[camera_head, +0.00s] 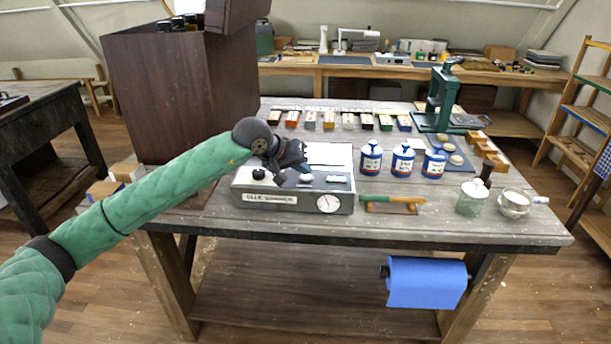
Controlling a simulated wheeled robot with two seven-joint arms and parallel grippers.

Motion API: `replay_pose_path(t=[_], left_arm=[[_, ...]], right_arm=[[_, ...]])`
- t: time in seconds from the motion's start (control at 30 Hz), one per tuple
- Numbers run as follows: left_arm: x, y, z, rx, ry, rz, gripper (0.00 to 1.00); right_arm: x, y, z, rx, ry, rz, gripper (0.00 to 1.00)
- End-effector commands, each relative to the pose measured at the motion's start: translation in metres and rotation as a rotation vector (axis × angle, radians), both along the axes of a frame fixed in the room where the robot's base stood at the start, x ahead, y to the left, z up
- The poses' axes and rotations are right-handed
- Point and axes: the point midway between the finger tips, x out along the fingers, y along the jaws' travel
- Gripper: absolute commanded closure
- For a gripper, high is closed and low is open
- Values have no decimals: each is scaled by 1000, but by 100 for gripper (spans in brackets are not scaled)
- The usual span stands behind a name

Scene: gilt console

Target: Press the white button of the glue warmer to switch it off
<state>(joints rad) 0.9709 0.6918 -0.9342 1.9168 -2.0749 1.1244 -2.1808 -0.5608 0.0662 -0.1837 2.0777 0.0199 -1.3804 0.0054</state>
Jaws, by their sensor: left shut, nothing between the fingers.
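The glue warmer (300,200) is a grey box with a "GLUE WARMER" label and a round dial on its front, near the front left of the workbench. My left gripper (288,174) is shut and empty, low over the top of the warmer, just left of the white button. Whether it touches the button or the top cannot be told. The gripper and wrist hide part of the warmer's back. My right gripper is not in view.
Several blue-and-white jars (403,161), a green-handled brush on a rest (392,201), a glass jar (472,198) and a bowl (515,203) stand right of the warmer. A tall dark cabinet (165,90) stands left. A green press (437,100) stands behind.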

Motion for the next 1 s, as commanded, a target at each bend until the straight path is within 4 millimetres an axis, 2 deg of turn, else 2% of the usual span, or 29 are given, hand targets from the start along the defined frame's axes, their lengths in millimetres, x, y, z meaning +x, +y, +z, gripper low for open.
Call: replay_pose_path(t=[0.37, 0.8, 1.0], left_arm=[[0, 0, -1, 0, 1, -1, 100], [0, 0, 15, 0, 1, -1, 100], [0, 0, 16, 0, 1, -1, 100]], right_arm=[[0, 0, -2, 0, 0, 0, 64], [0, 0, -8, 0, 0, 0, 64], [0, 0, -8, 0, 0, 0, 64]])
